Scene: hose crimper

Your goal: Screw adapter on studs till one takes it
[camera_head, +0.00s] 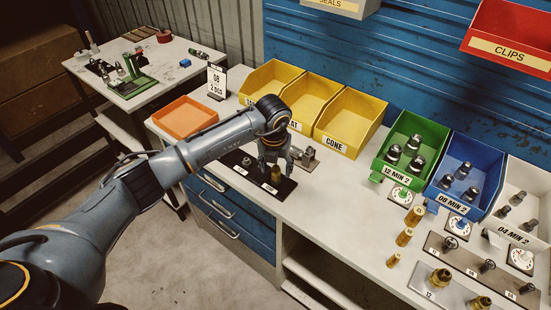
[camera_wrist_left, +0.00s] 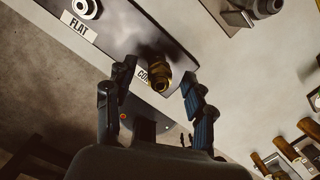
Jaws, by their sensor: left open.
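A dark stud plate (camera_head: 229,157) lies on the bench, with positions labelled FLAT and CONE. A pale stud (camera_head: 243,161) stands at the FLAT label; it also shows in the left wrist view (camera_wrist_left: 86,8). A brass adapter (camera_head: 276,176) stands at the CONE position, and in the left wrist view it shows as a brass hex fitting (camera_wrist_left: 158,76) beside the CONE label. Whether it is threaded on a stud is hidden. My left gripper (camera_head: 276,167) points down over it, open, fingers on either side and apart from it. My right gripper is out of view.
Yellow bins (camera_head: 350,122) stand behind the plate, and a grey metal fixture (camera_head: 305,157) sits right of it. An orange tray (camera_head: 185,118) is at left. Brass fittings (camera_head: 404,237) and gauges stand further right, before green, blue and white bins.

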